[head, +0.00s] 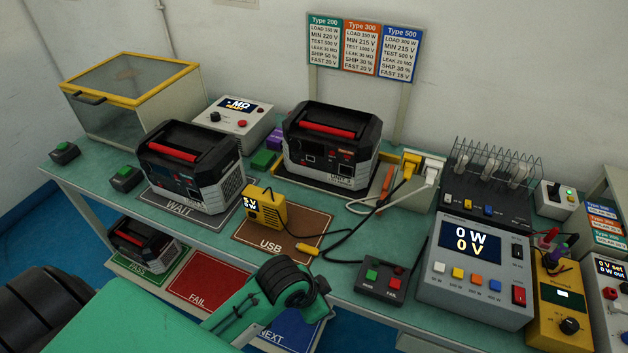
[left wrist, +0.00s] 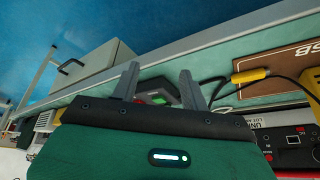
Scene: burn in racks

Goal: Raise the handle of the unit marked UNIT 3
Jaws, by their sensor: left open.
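Three black power units with red top handles show in the head view. One (head: 205,185) stands on the WAIT mat, one (head: 340,160) stands at the back of the bench, and one (head: 132,242) is on the lower shelf at PASS. The red handles of the WAIT unit (head: 165,152) and back unit (head: 333,128) lie low along their tops. Their numbers are too small to read surely. My left gripper (left wrist: 158,88) is open and empty in the left wrist view. A unit partly shows at that view's lower right (left wrist: 290,140), its label cut off.
A yellow-rimmed clear box (head: 125,85) stands at the back left. A grey meter (head: 470,270) and a wire rack (head: 492,165) fill the right. Green-button boxes (head: 125,177) sit along the left front edge.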

